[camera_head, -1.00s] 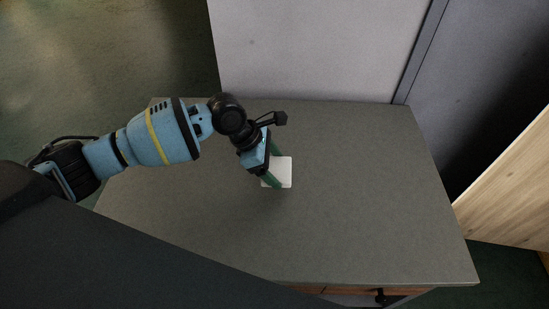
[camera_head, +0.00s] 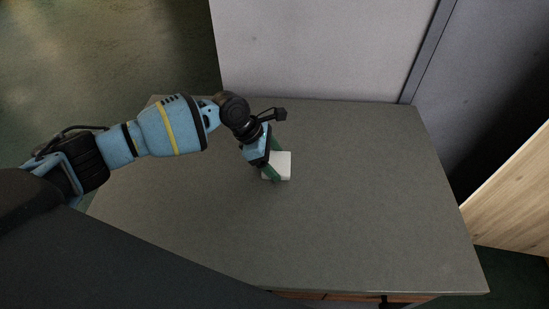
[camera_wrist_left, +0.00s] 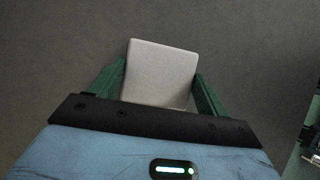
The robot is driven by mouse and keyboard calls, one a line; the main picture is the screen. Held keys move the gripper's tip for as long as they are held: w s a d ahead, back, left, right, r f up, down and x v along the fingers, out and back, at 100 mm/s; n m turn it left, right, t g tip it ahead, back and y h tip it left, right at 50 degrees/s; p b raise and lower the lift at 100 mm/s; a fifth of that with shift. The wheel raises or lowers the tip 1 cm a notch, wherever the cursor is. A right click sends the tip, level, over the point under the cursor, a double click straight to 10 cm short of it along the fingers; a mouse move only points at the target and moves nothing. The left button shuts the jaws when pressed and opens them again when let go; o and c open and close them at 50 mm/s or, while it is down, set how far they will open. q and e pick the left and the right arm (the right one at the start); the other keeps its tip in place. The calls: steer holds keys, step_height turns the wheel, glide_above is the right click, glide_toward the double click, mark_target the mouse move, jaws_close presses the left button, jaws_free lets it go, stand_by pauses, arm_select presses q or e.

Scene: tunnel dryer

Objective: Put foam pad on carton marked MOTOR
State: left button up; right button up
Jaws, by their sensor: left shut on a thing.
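The foam pad (camera_head: 281,165) is a small white square block over the grey table top. It also shows in the left wrist view (camera_wrist_left: 161,72), between two green fingers. My left gripper (camera_head: 275,160) is shut on the pad, with a finger on each side of it. Whether the pad touches the table or is slightly above it I cannot tell for sure. No carton marked MOTOR shows in these views. My right gripper is not in view.
The grey table (camera_head: 370,200) is otherwise bare, with free room around the pad. A pale panel (camera_head: 315,50) stands behind its back edge. A wooden board (camera_head: 515,195) stands to the right.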

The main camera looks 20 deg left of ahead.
arm_select(q)
steer(key=o, duration=1)
steer(key=shift+o, duration=0.2)
steer(key=shift+o, duration=0.2)
steer(key=p+v, duration=0.1)
steer(key=v, duration=1.1)
steer(key=shift+p, duration=0.3)
